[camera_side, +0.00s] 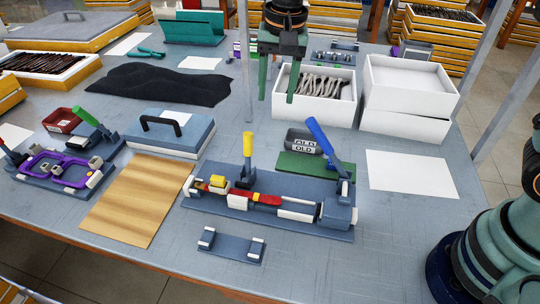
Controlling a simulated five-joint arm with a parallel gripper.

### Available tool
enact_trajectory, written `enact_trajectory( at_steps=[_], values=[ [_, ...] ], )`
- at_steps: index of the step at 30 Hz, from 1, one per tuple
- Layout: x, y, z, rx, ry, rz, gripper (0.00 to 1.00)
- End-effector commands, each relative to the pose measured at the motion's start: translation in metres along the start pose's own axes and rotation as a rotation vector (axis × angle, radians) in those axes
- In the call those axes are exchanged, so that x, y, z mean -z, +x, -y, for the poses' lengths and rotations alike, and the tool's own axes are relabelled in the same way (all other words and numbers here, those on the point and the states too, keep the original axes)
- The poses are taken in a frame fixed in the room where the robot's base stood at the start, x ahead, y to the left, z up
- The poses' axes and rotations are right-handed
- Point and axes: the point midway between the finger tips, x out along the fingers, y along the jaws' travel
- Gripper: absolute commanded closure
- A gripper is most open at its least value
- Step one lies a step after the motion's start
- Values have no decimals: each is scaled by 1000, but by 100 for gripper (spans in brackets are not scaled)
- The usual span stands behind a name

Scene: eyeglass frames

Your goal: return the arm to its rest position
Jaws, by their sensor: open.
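My gripper (276,98) hangs from the top of the view, pointing down, with its two green fingers apart and nothing visible between them. Its fingertips show in front of the left part of an open white box (330,112) that holds several pale eyeglass parts. The height of the fingertips above the table (335,265) is hard to judge. Below and nearer the camera is a blue-grey fixture (270,213) with yellow and blue upright handles and a red piece on it. My gripper appears apart from this fixture.
White boxes (410,90) are stacked at right. A green mat (290,166) holds a grey tray. Grey posts (243,60) rise from the table. A purple-frame fixture (60,172), a lidded blue case (190,140) and wooden board (135,210) lie left.

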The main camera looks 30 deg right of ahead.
Motion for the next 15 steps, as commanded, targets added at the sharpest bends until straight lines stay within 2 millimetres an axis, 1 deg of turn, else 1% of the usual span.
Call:
enact_trajectory(
  at_steps=[1,6,10,15],
  values=[
    [4,-15,-16,21,-31,-19,46],
    [8,-47,-63,70,-159,-84,46],
    [6,-65,-100,96,-256,-143,46],
    [-4,-76,-147,112,-384,-228,46]
  ],
)
